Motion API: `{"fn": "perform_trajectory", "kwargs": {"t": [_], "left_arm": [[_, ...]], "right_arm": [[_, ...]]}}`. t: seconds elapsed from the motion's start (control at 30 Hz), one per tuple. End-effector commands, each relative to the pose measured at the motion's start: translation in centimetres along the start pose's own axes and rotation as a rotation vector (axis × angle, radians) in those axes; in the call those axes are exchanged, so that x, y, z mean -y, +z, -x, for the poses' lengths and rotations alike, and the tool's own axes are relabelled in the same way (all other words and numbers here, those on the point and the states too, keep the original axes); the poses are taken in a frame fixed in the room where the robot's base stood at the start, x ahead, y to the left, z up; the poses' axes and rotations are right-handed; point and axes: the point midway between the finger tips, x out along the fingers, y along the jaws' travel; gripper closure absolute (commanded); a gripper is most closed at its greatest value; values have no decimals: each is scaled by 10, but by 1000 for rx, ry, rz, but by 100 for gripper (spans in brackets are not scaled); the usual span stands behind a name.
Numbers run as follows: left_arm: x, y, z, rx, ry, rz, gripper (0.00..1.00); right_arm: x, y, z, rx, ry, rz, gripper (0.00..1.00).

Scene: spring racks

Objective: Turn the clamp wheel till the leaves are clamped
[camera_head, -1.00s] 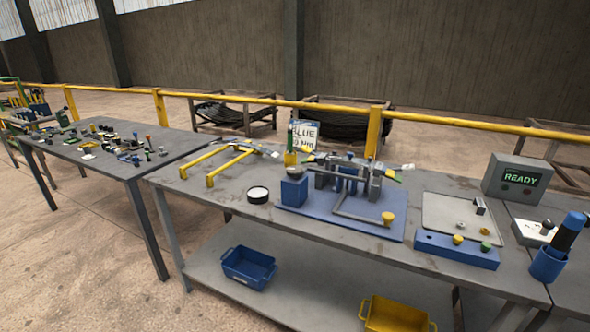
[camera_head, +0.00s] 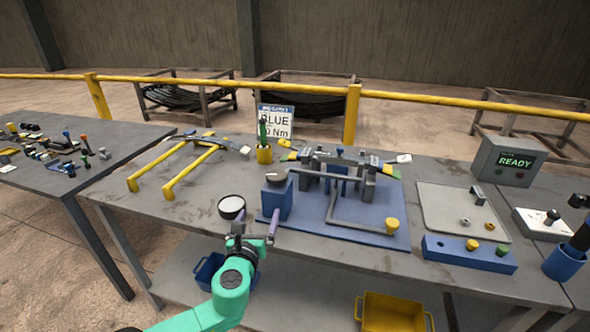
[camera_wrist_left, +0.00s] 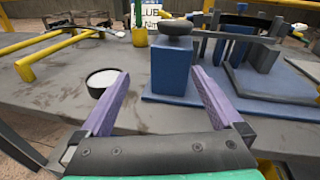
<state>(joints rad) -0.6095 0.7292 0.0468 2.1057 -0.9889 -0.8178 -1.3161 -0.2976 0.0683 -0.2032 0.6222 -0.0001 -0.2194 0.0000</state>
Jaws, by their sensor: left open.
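The clamp fixture sits on a blue base plate (camera_head: 365,232) on the grey bench, with grey and blue clamp blocks (camera_head: 345,172) around dark leaves. A blue post (camera_head: 278,203) at the plate's left carries a dark round knob (camera_head: 276,175), perhaps the clamp wheel; it also shows in the left wrist view (camera_wrist_left: 175,28). A grey bent bar with a yellow knob (camera_head: 392,226) lies at the front of the plate. My left gripper (camera_head: 256,222) is open and empty at the bench's front edge, short of the blue post. My right gripper is out of view.
A black cup with a white top (camera_head: 232,206) stands just left of the post. Yellow rails (camera_head: 190,170) lie at the left. A green-handled tool stands in a yellow holder (camera_head: 264,155) behind the post. A display (camera_head: 513,160) at right reads READY.

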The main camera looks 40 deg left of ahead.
Motion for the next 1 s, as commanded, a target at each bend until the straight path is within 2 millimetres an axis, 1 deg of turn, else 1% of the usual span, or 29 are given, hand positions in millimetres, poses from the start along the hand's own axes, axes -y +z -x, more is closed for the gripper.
{"fn": "perform_trajectory", "kwargs": {"t": [0.03,0.1,0.13,0.17,0.27,0.43,0.6,0.7,0.83,1.0], "left_arm": [[11,18,5,46,-29,-65,0],[19,30,8,81,-46,-116,0],[20,32,6,86,-48,-122,0],[20,32,4,86,-48,-124,0],[20,35,-13,88,-47,-122,0],[22,39,-56,88,-45,-119,0],[23,40,-98,85,-42,-116,0],[24,41,-118,83,-43,-115,0],[25,41,-133,81,-45,-115,0],[26,41,-136,79,-46,-116,0]], "right_arm": [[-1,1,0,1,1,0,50],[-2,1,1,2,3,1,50],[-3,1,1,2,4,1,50],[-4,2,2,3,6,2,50],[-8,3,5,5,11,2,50],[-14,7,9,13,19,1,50],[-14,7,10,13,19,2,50],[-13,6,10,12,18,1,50],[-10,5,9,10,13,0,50],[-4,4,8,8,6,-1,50]]}}
